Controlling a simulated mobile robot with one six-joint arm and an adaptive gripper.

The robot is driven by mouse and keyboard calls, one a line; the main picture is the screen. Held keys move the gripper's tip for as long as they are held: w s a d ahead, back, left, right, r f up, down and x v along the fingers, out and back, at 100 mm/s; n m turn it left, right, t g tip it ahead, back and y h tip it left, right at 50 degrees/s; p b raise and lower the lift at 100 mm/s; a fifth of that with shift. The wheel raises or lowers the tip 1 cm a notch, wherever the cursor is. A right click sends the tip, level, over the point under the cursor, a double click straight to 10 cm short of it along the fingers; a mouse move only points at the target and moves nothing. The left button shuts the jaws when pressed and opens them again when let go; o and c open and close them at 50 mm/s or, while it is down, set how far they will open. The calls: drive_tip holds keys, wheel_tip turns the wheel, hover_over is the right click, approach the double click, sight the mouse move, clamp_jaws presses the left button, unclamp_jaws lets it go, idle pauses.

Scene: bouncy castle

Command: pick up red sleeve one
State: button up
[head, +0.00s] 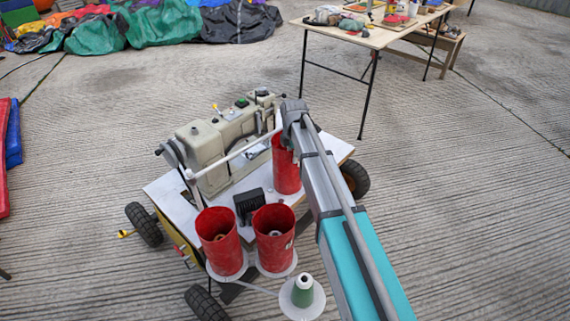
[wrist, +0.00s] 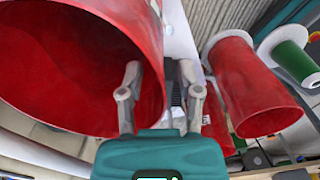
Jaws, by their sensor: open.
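Three red sleeves stand on a wheeled cart: one at the back (head: 286,172) under the end of my arm, and two at the front, left (head: 212,255) and right (head: 268,255). No label tells me which is number one. In the wrist view a large red sleeve (wrist: 60,75) fills the left, its open mouth facing the camera. My gripper (wrist: 160,75) is open and empty. Its left finger overlaps the sleeve's mouth and its right finger is outside, with the sleeve's right wall between them in the picture. Contact cannot be told. The head view mostly hides my gripper.
A beige sewing machine (head: 215,152) sits behind the sleeves on the cart. A small black block (head: 249,203) and a green thread cone (head: 303,291) are nearby. Another red sleeve (wrist: 250,90) is at right in the wrist view. A table (head: 375,38) stands at the back right.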

clamp_jaws()
drive_tip(key=shift+r, duration=0.2)
idle(0.4)
drive_tip(key=shift+r+p, duration=0.7)
drive_tip(key=shift+p, duration=0.25)
drive_tip(key=s+d, duration=1.1)
drive_tip(key=d, duration=0.3)
drive_tip(key=shift+f, duration=0.15)
drive_tip(key=shift+d, duration=0.1)
